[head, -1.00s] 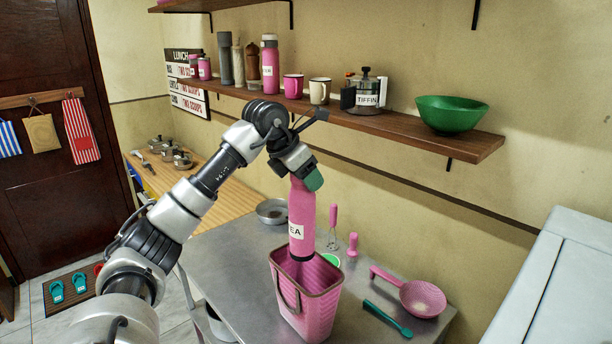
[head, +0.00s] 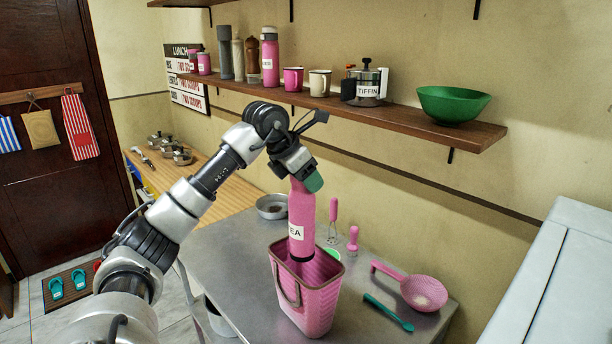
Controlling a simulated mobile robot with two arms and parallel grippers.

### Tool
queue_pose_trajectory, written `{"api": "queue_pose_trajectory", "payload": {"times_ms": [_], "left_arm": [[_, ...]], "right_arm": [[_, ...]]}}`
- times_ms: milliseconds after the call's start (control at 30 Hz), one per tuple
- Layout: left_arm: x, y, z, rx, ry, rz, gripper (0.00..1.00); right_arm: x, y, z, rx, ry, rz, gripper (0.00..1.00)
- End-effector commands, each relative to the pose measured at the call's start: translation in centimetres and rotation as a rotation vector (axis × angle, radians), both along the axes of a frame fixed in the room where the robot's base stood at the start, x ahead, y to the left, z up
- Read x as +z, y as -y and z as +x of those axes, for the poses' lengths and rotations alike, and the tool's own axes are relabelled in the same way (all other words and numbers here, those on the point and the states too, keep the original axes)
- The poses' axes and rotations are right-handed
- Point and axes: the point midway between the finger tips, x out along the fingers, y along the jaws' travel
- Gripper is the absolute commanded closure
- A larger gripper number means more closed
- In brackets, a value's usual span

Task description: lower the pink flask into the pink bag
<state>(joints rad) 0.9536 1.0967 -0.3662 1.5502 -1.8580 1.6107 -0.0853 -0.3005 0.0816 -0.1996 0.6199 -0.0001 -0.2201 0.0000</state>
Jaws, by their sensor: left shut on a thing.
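The pink flask (head: 302,211) hangs upright with a white label reading "EA" in part. My left gripper (head: 302,172) is shut on the flask's top, from above; a green part shows beside the jaws. The pink bag (head: 312,305) stands open on the grey table with a brown rim and a handle on its near side. The flask's lower end overlaps the bag's mouth and appears just inside it. How far its base is from the bag's floor cannot be told. My right gripper is not in view.
On the grey table (head: 225,258) are a pink strainer (head: 422,292), a green utensil (head: 387,312), a whisk (head: 333,215), a pink-handled tool (head: 352,240) and a metal bowl (head: 272,206). A wooden shelf (head: 400,112) with flasks, mugs and a green bowl (head: 452,103) runs behind my arm.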

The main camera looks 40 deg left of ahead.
Motion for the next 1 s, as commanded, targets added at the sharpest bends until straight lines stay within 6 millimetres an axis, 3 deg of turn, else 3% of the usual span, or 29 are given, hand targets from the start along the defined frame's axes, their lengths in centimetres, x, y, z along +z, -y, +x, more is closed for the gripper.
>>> {"api": "queue_pose_trajectory", "payload": {"times_ms": [1000], "left_arm": [[-5.0,0.0,0.0,-0.001,0.003,0.000,1.00]], "right_arm": [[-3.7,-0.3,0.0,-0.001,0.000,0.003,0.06]]}}
